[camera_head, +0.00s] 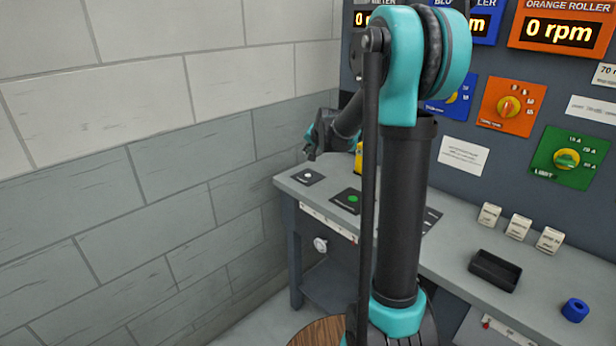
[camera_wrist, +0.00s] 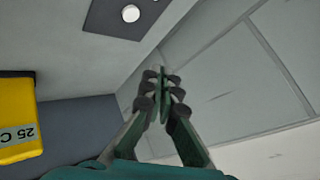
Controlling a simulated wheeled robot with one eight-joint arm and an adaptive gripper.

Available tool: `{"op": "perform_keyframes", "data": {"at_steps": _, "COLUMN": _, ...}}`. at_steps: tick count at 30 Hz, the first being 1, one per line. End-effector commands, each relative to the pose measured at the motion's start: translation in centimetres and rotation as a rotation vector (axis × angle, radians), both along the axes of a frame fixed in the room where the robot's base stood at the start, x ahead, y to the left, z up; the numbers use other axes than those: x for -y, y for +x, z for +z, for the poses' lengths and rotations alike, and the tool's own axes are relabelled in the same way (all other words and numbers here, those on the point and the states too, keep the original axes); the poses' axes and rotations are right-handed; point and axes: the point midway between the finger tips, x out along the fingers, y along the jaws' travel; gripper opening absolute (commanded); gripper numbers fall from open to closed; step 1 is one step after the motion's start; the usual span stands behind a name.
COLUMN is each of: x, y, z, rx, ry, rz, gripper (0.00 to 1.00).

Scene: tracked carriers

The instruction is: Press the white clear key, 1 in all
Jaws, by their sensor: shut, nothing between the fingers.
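The white clear key (camera_head: 308,176) is a small round white button on a dark square plate at the left end of the grey bench. In the wrist view the white key (camera_wrist: 131,13) shows near the top edge on its dark plate. My gripper (camera_head: 309,156) is above the bench and appears just above the key's plate in the head view. In the wrist view my gripper (camera_wrist: 163,74) is shut and empty, its fingertips together, below and to the right of the key in the picture. The fingertips look apart from the key.
A green button (camera_head: 353,199) sits on another dark plate along the bench. A yellow block (camera_wrist: 18,118) marked 25 stands at left in the wrist view. A black tray (camera_head: 495,270), blue ring (camera_head: 575,310) and white blocks (camera_head: 519,227) lie right. A brick wall (camera_head: 150,180) borders the bench.

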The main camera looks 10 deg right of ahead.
Motion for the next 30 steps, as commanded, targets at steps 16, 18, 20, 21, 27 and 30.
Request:
{"op": "perform_keyframes", "data": {"at_steps": 16, "x": 0.0, "y": 0.0, "z": -6.3, "rx": 0.000, "ry": 0.000, "rz": 0.000, "gripper": 0.00}}
{"op": "perform_keyframes", "data": {"at_steps": 18, "x": 0.0, "y": 0.0, "z": -6.6, "rx": 0.000, "ry": 0.000, "rz": 0.000, "gripper": 0.00}}
{"op": "perform_keyframes", "data": {"at_steps": 20, "x": 0.0, "y": 0.0, "z": -6.7, "rx": 0.000, "ry": 0.000, "rz": 0.000, "gripper": 0.00}}
{"op": "perform_keyframes", "data": {"at_steps": 21, "x": 0.0, "y": 0.0, "z": -6.8, "rx": 0.000, "ry": 0.000, "rz": 0.000, "gripper": 0.00}}
{"op": "perform_keyframes", "data": {"at_steps": 27, "x": 0.0, "y": 0.0, "z": -6.9, "rx": 0.000, "ry": 0.000, "rz": 0.000, "gripper": 0.00}}
{"op": "perform_keyframes", "data": {"at_steps": 30, "x": 0.0, "y": 0.0, "z": -6.9, "rx": 0.000, "ry": 0.000, "rz": 0.000, "gripper": 0.00}}
